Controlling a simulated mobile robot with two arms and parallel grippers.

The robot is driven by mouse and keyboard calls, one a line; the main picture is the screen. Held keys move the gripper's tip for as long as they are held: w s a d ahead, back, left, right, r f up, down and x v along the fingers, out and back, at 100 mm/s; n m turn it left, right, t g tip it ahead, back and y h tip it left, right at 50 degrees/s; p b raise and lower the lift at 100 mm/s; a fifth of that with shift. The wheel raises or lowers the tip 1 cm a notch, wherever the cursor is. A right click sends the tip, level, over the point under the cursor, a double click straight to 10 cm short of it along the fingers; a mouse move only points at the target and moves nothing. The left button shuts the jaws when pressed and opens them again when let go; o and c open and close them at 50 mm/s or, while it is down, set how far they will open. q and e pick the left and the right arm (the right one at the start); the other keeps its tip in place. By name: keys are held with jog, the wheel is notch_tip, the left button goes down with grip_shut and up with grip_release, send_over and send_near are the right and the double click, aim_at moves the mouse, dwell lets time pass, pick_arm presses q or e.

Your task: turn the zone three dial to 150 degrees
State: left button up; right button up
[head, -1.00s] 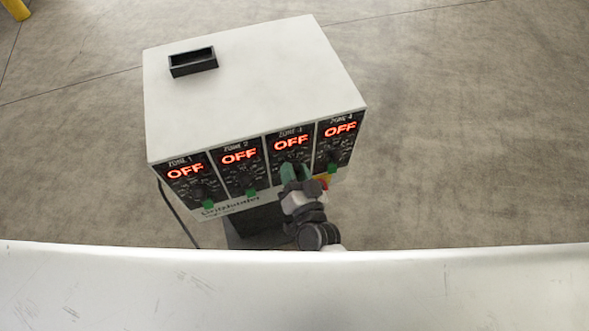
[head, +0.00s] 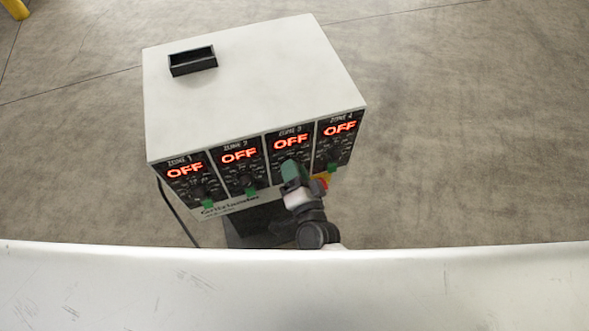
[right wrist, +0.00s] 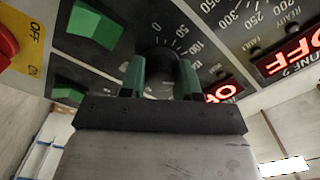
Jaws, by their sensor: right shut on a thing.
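The zone three panel (head: 291,141) is on the front of the white controller box (head: 250,85), and its red display reads OFF. My right gripper (head: 291,172) is in front of this panel and hides its dial in the head view. In the right wrist view, the dark round dial knob (right wrist: 160,58) sits between the two green fingers of my right gripper (right wrist: 161,76), which is shut on it. A scale with 0, 50 and 100 shows beside the knob. The knob's pointer cannot be made out. My left gripper is not in view.
Zone one, two and four panels flank it, all reading OFF, with green switches (head: 250,194) below. A red knob on a yellow plate (right wrist: 8,48) is close by in the right wrist view. A black open tray (head: 193,61) sits on top of the box.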

jog(key=o, duration=0.9)
jog(key=shift+o, duration=0.2)
jog(key=v, duration=1)
jog(key=shift+s+d+b, duration=0.15)
jog(key=shift+s+b, duration=0.15)
jog(key=shift+s, duration=0.1)
